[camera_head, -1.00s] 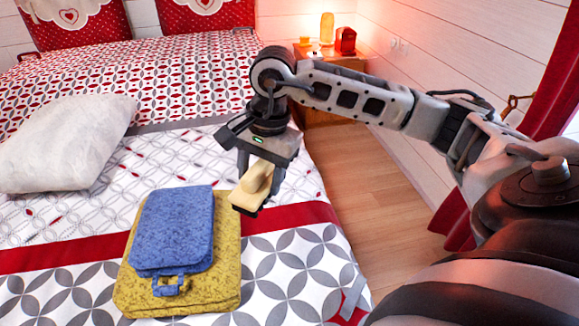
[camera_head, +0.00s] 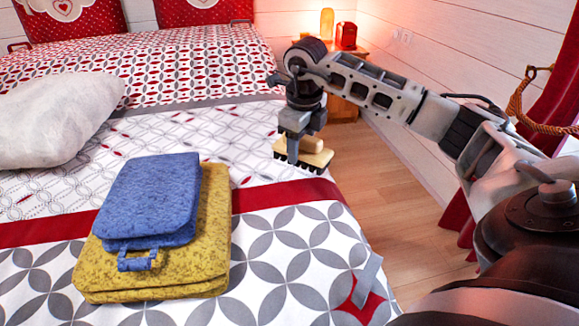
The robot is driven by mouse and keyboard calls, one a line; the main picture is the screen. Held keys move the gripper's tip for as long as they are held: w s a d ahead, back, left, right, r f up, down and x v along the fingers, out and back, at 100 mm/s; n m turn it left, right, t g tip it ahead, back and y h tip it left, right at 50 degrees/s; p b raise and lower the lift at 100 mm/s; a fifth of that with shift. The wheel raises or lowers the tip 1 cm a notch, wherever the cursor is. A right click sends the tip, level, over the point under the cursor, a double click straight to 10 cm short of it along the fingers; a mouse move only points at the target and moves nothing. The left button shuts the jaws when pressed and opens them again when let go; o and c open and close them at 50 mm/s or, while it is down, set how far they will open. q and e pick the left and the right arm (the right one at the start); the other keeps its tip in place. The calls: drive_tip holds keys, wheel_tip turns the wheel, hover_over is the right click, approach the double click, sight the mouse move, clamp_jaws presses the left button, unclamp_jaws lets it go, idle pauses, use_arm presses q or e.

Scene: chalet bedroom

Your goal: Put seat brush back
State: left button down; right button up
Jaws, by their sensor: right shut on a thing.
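The seat brush (camera_head: 314,156) has a pale wooden body with a raised block handle and a row of dark bristles below. My right gripper (camera_head: 293,155) is shut on it and points down. The bristles face down, over or at the bed's right edge; I cannot tell whether they touch the bedcover. A folded blue cloth-like piece (camera_head: 153,200) with a small strap lies on a mustard-yellow folded piece (camera_head: 205,264) on the bed, left of and nearer than the brush. My left gripper is not in view.
The patterned bed (camera_head: 285,240) fills the left and middle. A white pillow (camera_head: 55,118) lies at left. Wooden floor (camera_head: 385,195) is clear right of the bed.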

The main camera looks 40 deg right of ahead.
drive_tip(key=w, duration=0.1)
drive_tip(key=w+d+f, duration=0.1)
drive_tip(key=w+f, duration=0.1)
drive_tip(key=w, duration=0.1)
drive_tip(key=shift+d, duration=0.35)
drive_tip(key=w+f, duration=0.1)
drive_tip(key=f, duration=0.1)
drive_tip(key=w+d+f+b, duration=0.1)
drive_tip(key=w, duration=0.1)
drive_tip(key=w+d+f+b, duration=0.1)
drive_tip(key=f, duration=0.1)
drive_tip(key=shift+w+d+f, duration=0.15)
drive_tip(key=shift+d+f, duration=0.05)
drive_tip(key=shift+f, duration=0.15)
wheel_tip(320, 180, down, 3)
drive_tip(key=shift+f+b, duration=0.15)
drive_tip(key=shift+b, duration=0.55)
drive_tip(key=shift+w+d, duration=0.1)
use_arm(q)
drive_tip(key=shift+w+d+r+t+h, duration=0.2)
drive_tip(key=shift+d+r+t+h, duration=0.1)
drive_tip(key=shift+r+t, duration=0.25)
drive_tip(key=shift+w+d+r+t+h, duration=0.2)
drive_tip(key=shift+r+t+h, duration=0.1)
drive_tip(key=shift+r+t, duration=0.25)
use_arm(e)
drive_tip(key=shift+f, duration=0.1)
drive_tip(key=o, duration=0.9)
drive_tip(key=shift+o, duration=0.2)
